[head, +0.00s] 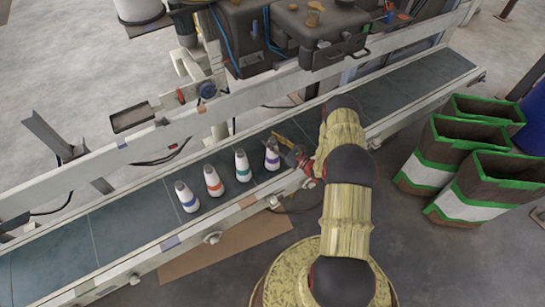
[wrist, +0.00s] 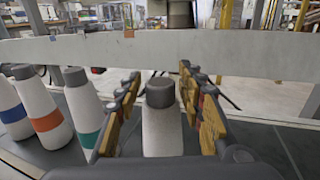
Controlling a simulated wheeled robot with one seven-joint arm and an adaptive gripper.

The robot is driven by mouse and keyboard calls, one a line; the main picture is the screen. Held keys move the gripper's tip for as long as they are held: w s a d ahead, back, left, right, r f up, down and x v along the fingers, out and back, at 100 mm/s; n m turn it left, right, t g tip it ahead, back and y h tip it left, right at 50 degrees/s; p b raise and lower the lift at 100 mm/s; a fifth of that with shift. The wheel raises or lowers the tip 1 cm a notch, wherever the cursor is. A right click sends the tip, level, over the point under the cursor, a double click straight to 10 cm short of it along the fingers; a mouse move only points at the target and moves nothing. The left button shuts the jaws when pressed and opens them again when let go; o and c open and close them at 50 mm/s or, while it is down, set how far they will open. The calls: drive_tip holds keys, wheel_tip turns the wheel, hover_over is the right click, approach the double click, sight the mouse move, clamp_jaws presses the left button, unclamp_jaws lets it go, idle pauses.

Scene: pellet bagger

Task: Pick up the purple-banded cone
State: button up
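The purple-banded cone (head: 272,153) stands upright on the conveyor belt, at the right end of a row of white cones with dark caps. My gripper (head: 282,146) is right beside it in the head view. In the wrist view my gripper (wrist: 160,82) has its yellow fingers apart, one on each side of a white cone (wrist: 162,128) with a grey cap. Gaps show between this cone and the fingers. Its lower part and band are hidden by the gripper body there.
Teal-banded (head: 242,166), orange-banded (head: 213,181) and blue-banded (head: 187,197) cones stand to the left on the belt (head: 130,220). A long pale rail (head: 100,181) runs behind them. Green-rimmed bags (head: 440,150) stand on the floor at right.

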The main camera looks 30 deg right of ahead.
clamp_jaws()
idle(0.8)
